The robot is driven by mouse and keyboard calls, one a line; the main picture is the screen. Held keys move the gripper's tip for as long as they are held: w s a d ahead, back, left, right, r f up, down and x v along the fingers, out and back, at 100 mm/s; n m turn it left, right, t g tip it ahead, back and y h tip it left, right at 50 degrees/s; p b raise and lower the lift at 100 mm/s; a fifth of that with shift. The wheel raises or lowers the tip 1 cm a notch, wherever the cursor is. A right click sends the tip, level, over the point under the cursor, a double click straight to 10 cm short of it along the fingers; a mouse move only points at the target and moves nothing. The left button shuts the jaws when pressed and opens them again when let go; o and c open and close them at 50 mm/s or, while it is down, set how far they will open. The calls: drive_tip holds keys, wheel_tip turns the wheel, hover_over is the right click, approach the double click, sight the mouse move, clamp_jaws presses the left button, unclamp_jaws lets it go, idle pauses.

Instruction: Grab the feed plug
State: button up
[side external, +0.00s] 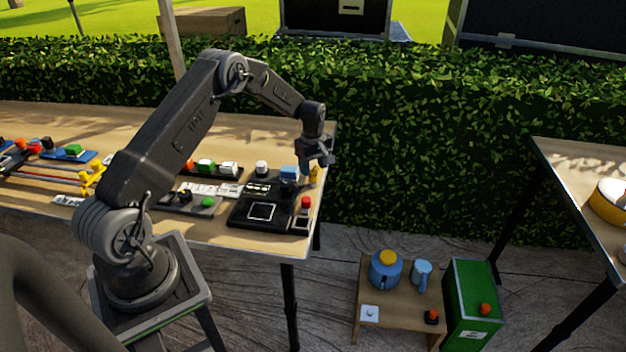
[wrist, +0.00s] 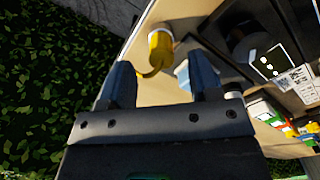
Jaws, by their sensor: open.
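A yellow plug-like piece (wrist: 160,46) with a curved yellow tail lies near the table edge in the wrist view; I take it as the feed plug. In the side view, it is a small yellow shape (side external: 313,173) at the table's right end, partly hidden by my gripper (side external: 318,162). In the wrist view, my gripper (wrist: 162,78) is open, with nothing held. The yellow piece shows beyond the fingertips, between them in the picture and apart from them. A pale blue block (wrist: 184,74) is just right of it, partly behind the right finger.
A black console (side external: 240,213) with a square screen and a red button (side external: 305,202) stand close by on the table (side external: 240,125). A white block (side external: 261,167) is left of the blue one. Beyond the table edge are a hedge (side external: 400,150) and a low stand (side external: 380,300).

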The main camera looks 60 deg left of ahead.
sight(313, 172)
drive_tip(key=shift+f, duration=1.6)
drive_tip(key=c, duration=1)
